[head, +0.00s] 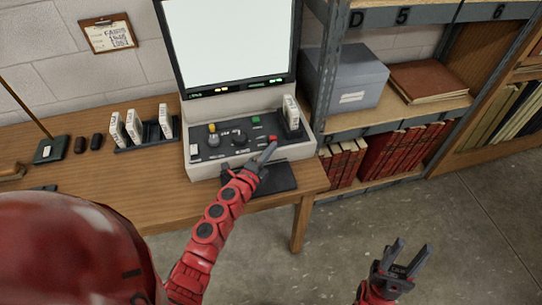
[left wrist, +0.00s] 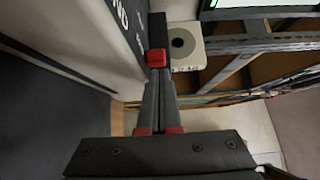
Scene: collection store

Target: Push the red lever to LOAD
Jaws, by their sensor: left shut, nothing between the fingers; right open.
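The red lever (head: 273,138) is at the right front of the control panel of a grey reader machine (head: 200,167). My left gripper (head: 270,149) is shut and empty, its tips right by the lever. In the left wrist view the lever's red knob (left wrist: 156,58) is directly at the tips of the closed fingers (left wrist: 158,88); I cannot tell whether they touch. Part of a label ending in "ND" shows on the panel there; LOAD is not readable. My right gripper (head: 411,247) is open and empty, over the floor at lower right.
The panel has a yellow knob (head: 212,128), a green button (head: 256,120) and a white box (head: 291,112) standing at its right. A dark pad (head: 280,178) lies before the machine. A shelf with red books (head: 382,155) stands close on the right. The floor at right is clear.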

